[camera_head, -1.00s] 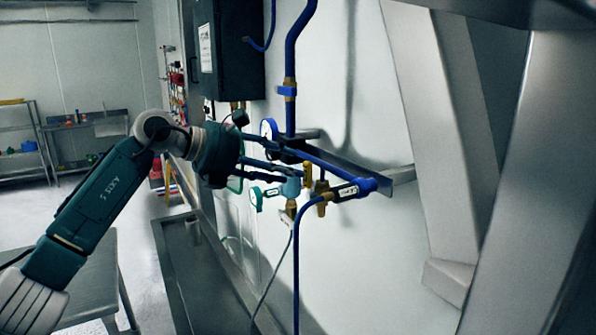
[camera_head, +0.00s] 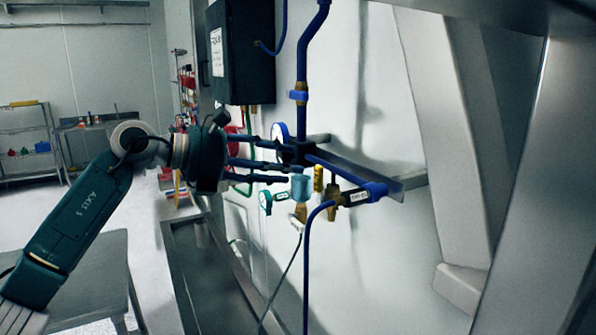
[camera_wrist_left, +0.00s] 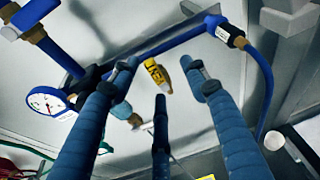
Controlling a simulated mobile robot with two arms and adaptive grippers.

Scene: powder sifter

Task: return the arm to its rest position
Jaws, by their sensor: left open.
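My left gripper (camera_head: 283,160) reaches in from the left, its long dark blue fingers pointing at the pipework on the wall. It is open and empty. A light blue valve fitting (camera_head: 302,187) sits just beyond the lower fingertip; I cannot tell whether they touch. A yellow-tagged valve (camera_head: 318,178) stands beside it. In the left wrist view, the spread fingers (camera_wrist_left: 160,85) frame this yellow valve (camera_wrist_left: 155,74), with nothing held. A round pressure gauge (camera_wrist_left: 45,102) is at the left there. My right gripper is not in view.
A blue pipe (camera_head: 345,175) and a metal rail (camera_head: 385,182) run along the wall beyond the fingers. A blue hose (camera_head: 307,260) hangs down below. A dark control box (camera_head: 240,55) is above my gripper. A grey table (camera_head: 95,270) stands lower left.

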